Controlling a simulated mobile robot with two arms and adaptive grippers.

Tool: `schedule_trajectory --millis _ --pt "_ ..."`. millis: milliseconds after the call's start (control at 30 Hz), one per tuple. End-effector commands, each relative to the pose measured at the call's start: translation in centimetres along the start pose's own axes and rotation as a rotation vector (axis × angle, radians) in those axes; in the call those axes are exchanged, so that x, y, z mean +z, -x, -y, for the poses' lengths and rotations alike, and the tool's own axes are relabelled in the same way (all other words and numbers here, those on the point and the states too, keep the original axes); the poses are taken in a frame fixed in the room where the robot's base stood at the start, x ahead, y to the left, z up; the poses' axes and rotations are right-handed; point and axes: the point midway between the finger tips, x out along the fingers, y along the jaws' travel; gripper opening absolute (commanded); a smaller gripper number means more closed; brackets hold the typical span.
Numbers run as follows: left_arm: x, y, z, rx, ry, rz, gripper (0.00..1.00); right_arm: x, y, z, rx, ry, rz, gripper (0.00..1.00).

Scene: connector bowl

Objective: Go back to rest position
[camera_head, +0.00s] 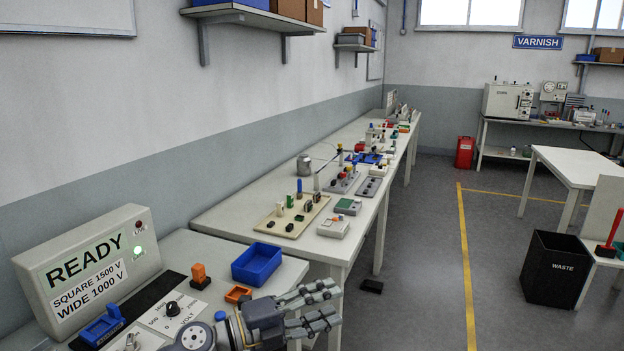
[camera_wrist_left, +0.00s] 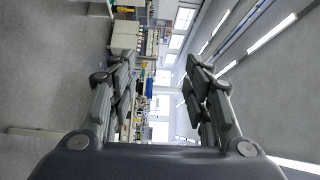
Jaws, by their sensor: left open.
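My left gripper (camera_head: 322,305) is in the lower middle of the head view, over the right edge of the near table. Its two fingers are spread apart with nothing between them. In the left wrist view the open fingers (camera_wrist_left: 160,85) frame the far room, and the gap is empty. My right gripper shows in neither view. Near my left gripper on the table are a blue bin (camera_head: 257,264), an orange connector piece (camera_head: 199,275) on a dark base, and a small orange tray (camera_head: 238,294).
A tester box (camera_head: 90,262) reading READY with a green light stands at the left. A dial panel (camera_head: 172,312) and a blue fixture (camera_head: 103,325) lie before it. A long bench (camera_head: 225,215) with several boards runs beyond.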

Motion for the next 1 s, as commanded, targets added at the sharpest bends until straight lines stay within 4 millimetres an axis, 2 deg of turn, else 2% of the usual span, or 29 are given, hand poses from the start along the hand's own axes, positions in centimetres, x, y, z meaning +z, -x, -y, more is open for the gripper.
schedule_trajectory --millis 33,133,267,367,467,533,667,700,800,900,1000 --pt "-0.3 0.1 1.0 -0.094 0.074 0.061 0.45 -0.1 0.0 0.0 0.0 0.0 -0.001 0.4" --pt "0.7 1.4 2.5 -0.25 0.217 0.212 0.45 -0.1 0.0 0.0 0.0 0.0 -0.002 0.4" --pt "2.7 4.8 2.4 -0.395 0.427 0.438 0.45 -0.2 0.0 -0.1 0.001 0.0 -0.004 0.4" --pt "4.2 8.5 0.3 -0.457 0.602 0.632 0.45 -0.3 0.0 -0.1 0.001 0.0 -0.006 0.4" --pt "4.8 12.7 -3.3 -0.475 0.785 0.831 0.45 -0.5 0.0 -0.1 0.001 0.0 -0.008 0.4" --pt "4.5 15.7 -6.5 -0.46 0.917 0.972 0.45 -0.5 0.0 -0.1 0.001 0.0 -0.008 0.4" --pt "1.6 21.4 -13.0 -0.375 1.159 1.221 0.45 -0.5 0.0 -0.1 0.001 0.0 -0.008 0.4" --pt "0.2 23.0 -15.0 -0.335 1.231 1.29 0.45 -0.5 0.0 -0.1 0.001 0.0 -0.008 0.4" --pt "-3.8 26.4 -19.0 -0.223 1.39 1.436 0.45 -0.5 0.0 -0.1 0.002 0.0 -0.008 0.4" --pt "-7.7 28.9 -21.6 -0.113 1.509 1.538 0.45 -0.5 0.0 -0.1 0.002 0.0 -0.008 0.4" --pt "-11.3 30.8 -23.3 -0.012 1.602 1.61 0.45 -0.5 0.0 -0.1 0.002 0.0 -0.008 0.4"
